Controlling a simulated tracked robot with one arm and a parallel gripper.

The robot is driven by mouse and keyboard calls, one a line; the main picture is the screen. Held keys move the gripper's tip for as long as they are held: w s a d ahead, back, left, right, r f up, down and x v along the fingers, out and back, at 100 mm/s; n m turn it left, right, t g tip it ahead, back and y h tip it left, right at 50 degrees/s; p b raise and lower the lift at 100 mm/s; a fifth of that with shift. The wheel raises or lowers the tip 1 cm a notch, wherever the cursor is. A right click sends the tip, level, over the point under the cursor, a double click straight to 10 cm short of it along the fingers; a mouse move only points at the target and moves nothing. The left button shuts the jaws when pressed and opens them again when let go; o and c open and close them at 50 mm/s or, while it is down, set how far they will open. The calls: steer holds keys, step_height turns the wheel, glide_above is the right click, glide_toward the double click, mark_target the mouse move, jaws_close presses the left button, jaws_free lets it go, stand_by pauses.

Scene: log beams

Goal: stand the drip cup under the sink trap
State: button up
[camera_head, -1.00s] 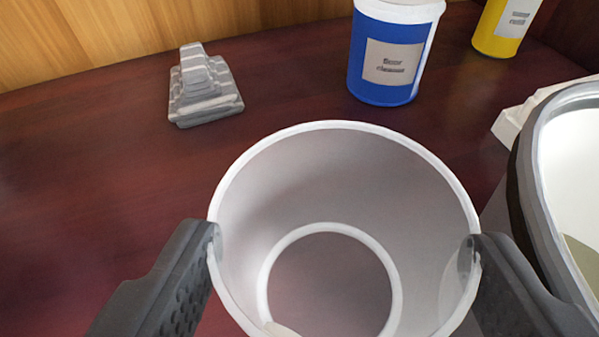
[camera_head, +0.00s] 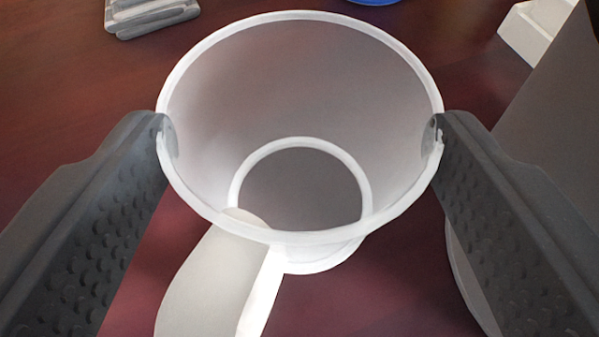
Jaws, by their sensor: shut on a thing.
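The drip cup (camera_head: 290,95) is a translucent whitish cup with a wide rim and a narrower ring at its base. My gripper (camera_head: 300,137) is shut on it, one dark finger at each side of the rim. I look down into the cup, and it looks empty. Dark red surface shows around it; I cannot tell whether its base touches that surface. A pale, rounded strip (camera_head: 215,275) runs from the cup's lower left to the bottom edge. I cannot tell what it is. I cannot make out the sink trap in this view.
A grey stepped object (camera_head: 150,15) is cut off at the top left. A blue edge shows at the top. A white block (camera_head: 540,28) and a large grey side (camera_head: 555,125) stand at the right. The dark red surface (camera_head: 60,110) is clear at the left.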

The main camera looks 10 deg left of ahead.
steer(key=shift+f, duration=0.1)
steer(key=o, duration=1.4)
steer(key=p+v, duration=0.4)
steer(key=v, duration=0.8)
steer(key=shift+s, duration=0.1)
